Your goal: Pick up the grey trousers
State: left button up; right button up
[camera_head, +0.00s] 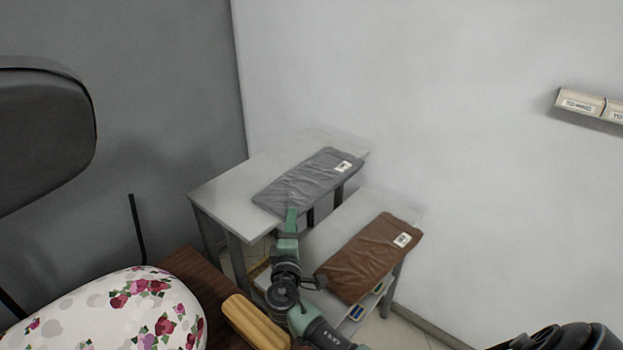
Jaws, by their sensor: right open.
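The grey trousers (308,182) lie folded flat on the higher light-topped table by the wall, with a white tag near their far right end. My right gripper (291,216) is at the near edge of the grey trousers in the picture. It is open, with nothing seen between its fingers. I cannot tell whether it touches the cloth. My left gripper is not in view.
Folded brown trousers (370,258) with a white tag lie on a lower table to the right. The higher table (226,201) has bare top to the left. A flowered ironing board or cushion (110,315), a yellow-brown object (254,322) and a dark chair back (42,135) are at left.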

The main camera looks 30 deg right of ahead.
grip_shut()
dwell(1.3)
jog(key=shift+r, duration=0.1)
